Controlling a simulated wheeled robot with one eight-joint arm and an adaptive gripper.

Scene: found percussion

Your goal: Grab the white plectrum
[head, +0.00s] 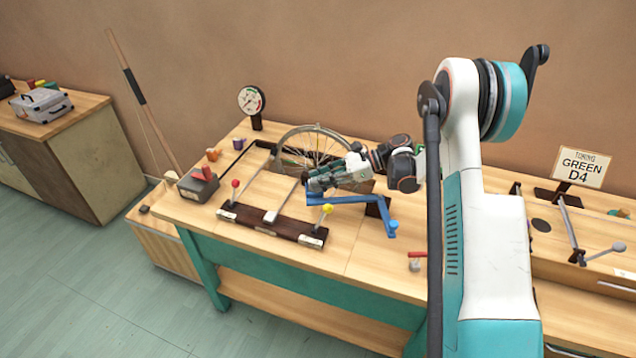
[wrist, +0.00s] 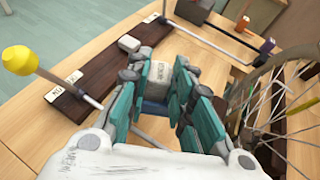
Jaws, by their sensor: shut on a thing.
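My gripper (head: 312,186) is at the near side of the spoked wheel, above the bench. A blue cranked bar (head: 350,199) runs right from just below my gripper.
The wheel (head: 318,136) stands close to my gripper. A dark rail (head: 245,222) carries red-knobbed (head: 235,183) and yellow-knobbed (head: 327,209) levers, with a small white block (head: 270,216) between them. A gauge (head: 251,99) stands behind. The bench front right of the rail is mostly clear.

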